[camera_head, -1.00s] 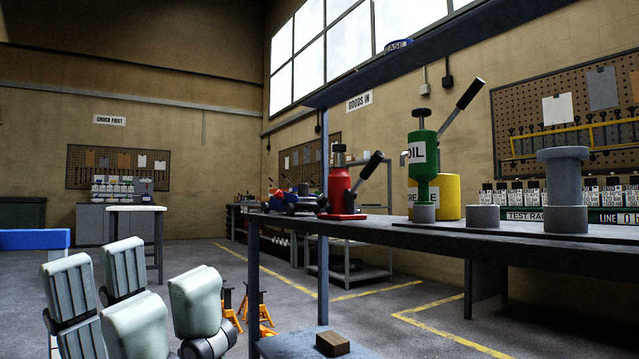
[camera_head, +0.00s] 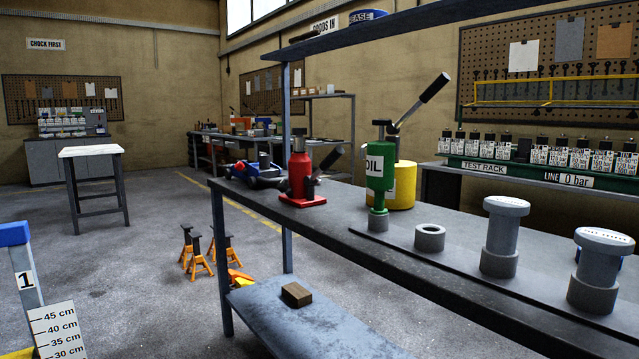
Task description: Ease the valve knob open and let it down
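Neither of my grippers shows in the head view. A blue trolley jack (camera_head: 252,172) seems to lie on the long dark bench, partly hidden behind a red bottle jack (camera_head: 301,170). A valve knob cannot be told on either at this size. At the lower left edge are a blue-topped post (camera_head: 22,270) marked 1 and a white height scale (camera_head: 57,330) marked about 30 to 45 cm. No load shows beside them.
The dark bench (camera_head: 330,215) crosses the right side, with several grey cylinders and a lower shelf (camera_head: 270,318) holding a brown block (camera_head: 297,294). Orange stands (camera_head: 197,250) are on the floor. A small table (camera_head: 92,151) stands at the left. Floor between is clear.

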